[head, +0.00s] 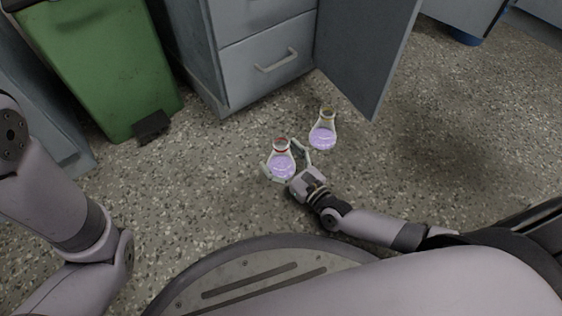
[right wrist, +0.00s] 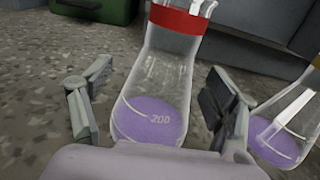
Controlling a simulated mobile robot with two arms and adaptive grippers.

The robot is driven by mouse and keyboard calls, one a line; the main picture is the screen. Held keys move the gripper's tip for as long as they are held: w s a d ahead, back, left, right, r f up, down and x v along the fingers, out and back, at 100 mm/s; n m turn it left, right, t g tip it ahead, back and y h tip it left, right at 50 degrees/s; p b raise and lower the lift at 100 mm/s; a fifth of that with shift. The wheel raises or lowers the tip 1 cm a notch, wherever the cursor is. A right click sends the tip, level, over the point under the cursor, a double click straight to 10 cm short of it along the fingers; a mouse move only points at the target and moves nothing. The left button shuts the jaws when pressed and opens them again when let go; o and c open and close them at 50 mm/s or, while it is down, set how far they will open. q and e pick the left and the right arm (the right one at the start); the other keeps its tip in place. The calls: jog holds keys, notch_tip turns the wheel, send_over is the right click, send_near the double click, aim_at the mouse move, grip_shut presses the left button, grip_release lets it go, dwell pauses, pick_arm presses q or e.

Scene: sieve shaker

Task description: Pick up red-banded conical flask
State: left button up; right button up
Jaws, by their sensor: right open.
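The red-banded conical flask (head: 281,164) stands upright on the speckled floor, with purple liquid in its base and a red band at its neck. In the right wrist view the flask (right wrist: 160,85) is in the middle, its top cut off by the frame. My right gripper (head: 284,169) is open, with one finger on each side of the flask. In the right wrist view the fingers of my right gripper (right wrist: 152,105) show gaps to the glass on both sides. My left arm shows at the left of the head view, but its gripper is out of view.
A second flask (head: 323,134) with a yellowish band and purple liquid stands close by to the right; it also shows in the right wrist view (right wrist: 282,130). A grey drawer cabinet (head: 262,45) with an open door (head: 368,50) and a green bin (head: 100,65) stand behind. Floor left of the flask is clear.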

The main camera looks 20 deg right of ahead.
jog(key=shift+c, duration=0.5)
jog(key=c, duration=1.4)
